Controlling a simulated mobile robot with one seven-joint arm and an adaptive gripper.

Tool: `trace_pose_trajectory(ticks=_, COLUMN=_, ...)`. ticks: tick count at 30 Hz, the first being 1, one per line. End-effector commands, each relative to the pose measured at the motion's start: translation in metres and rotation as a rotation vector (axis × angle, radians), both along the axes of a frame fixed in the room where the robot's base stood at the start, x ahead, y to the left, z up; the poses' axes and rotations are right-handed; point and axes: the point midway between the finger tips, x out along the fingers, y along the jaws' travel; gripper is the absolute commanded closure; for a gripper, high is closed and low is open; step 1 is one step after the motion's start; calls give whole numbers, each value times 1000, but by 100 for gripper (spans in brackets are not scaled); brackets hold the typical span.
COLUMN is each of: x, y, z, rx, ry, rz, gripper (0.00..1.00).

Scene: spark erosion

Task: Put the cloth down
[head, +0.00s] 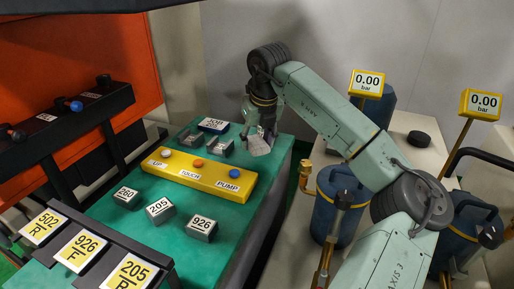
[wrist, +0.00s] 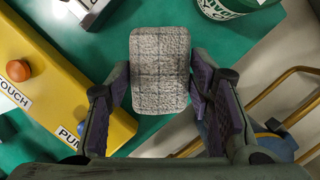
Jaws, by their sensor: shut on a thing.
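The cloth (wrist: 160,70) is a grey, checked, rounded pad between the two fingers of my gripper (wrist: 160,92) in the wrist view. My gripper is shut on it. In the head view, the pale cloth (head: 258,146) hangs tilted below my gripper (head: 262,128), near the right edge of the green table (head: 130,243). Whether the cloth touches the table is hard to tell. In the wrist view it overlaps the green surface.
A yellow button bar (head: 200,173) lies left of my gripper. Several numbered metal blocks (head: 160,210) stand in front of it. A black-framed card stand (head: 85,250) is at the front left. A green labelled container (wrist: 235,10) shows top right in the wrist view. Blue gauge cylinders (head: 340,195) stand right.

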Motion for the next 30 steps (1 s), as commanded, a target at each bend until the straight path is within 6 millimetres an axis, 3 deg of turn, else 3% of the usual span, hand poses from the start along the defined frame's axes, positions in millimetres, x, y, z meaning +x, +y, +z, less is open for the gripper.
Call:
trace_pose_trajectory(ticks=9, x=-1, y=1, z=-35, rx=1, ry=0, rz=1, gripper=80)
trace_pose_trajectory(ticks=19, x=0, y=0, z=-41, rx=-1, ry=0, rz=1, gripper=80)
trace_pose_trajectory(ticks=20, x=0, y=0, z=-39, rx=-1, ry=0, rz=1, gripper=51)
trace_pose_trajectory(ticks=30, x=0, y=0, z=-39, rx=0, ry=0, rz=1, gripper=32)
